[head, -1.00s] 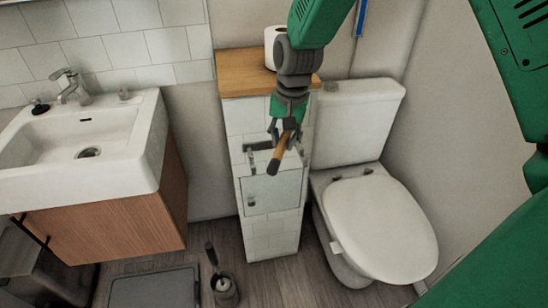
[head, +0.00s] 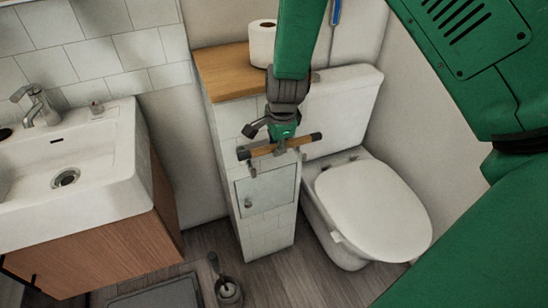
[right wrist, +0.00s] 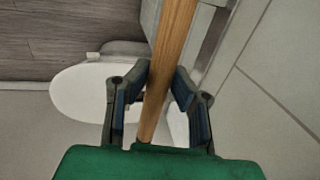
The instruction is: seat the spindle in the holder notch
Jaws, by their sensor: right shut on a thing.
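The spindle is a wooden rod with dark ends (head: 261,151). In the head view it lies nearly level across the front of the tiled pillar, its right end slightly higher. My right gripper (head: 280,147) is shut on it, right of its middle. In the right wrist view the spindle (right wrist: 172,50) runs between the two fingers of the right gripper (right wrist: 165,85). The holder (head: 253,169) shows only as small dark metal parts just below the spindle on the pillar front. Its notch is mostly hidden, and I cannot tell whether the spindle touches it. My left gripper is not in view.
The tiled pillar (head: 270,222) has a wooden top (head: 228,75) bearing a white paper roll (head: 262,43). A toilet (head: 372,210) stands close on the right. A sink (head: 110,160) is on the left. A toilet brush (head: 228,290) stands on the floor.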

